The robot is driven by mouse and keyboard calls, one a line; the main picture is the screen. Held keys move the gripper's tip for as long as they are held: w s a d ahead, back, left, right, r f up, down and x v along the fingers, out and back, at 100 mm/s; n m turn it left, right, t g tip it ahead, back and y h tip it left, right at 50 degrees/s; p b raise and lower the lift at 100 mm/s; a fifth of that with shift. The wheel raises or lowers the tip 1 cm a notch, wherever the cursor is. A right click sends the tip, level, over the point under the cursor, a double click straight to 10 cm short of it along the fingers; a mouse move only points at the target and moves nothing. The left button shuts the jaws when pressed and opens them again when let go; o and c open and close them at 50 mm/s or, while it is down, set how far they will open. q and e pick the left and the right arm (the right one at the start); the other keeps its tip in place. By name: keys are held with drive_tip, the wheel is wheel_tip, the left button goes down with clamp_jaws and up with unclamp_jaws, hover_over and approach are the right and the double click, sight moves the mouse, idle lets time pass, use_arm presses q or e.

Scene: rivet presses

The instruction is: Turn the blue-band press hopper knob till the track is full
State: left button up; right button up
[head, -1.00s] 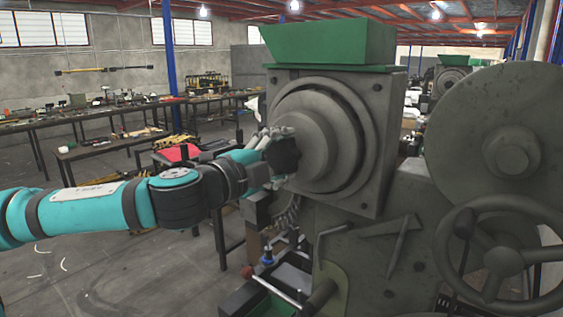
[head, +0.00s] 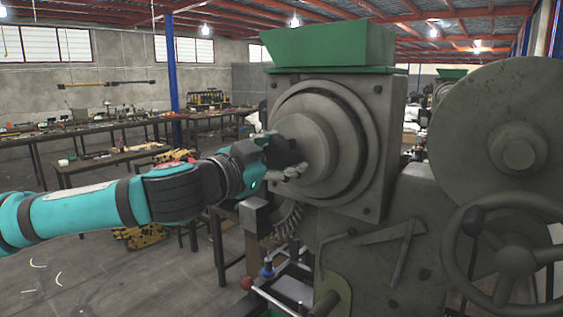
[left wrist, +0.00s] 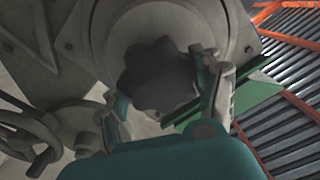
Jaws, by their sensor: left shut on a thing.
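The press (head: 390,240) is a large grey machine with a green hopper (head: 330,45) on top. A round stepped hub (head: 325,150) sits on its face below the hopper. A dark lobed hopper knob (head: 283,152) is at the hub's centre; it also shows in the left wrist view (left wrist: 158,75). My left gripper (head: 288,164) is shut on the knob, with one finger on each side in the left wrist view (left wrist: 160,92). I cannot make out a blue band or how full the track is. My right gripper is not in view.
A handwheel (head: 505,255) and a big disc (head: 515,150) stand at the right of the press. Workbenches with tools (head: 90,130) line the back left. The floor at left is open.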

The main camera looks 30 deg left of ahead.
use_arm(q)
drive_tip(key=shift+f+n+b, duration=0.15)
drive_tip(key=shift+n+b, duration=0.15)
drive_tip(key=shift+n, duration=0.7)
drive_tip(key=o, duration=1.2)
drive_tip(key=shift+s+a+r, duration=0.15)
drive_tip(key=shift+s+r, duration=0.05)
drive_tip(key=shift+s, duration=0.25)
drive_tip(key=shift+s+a+f, duration=0.1)
drive_tip(key=shift+s, duration=1.6)
drive_tip(key=shift+s+a, duration=0.1)
drive_tip(key=shift+s, duration=1.55)
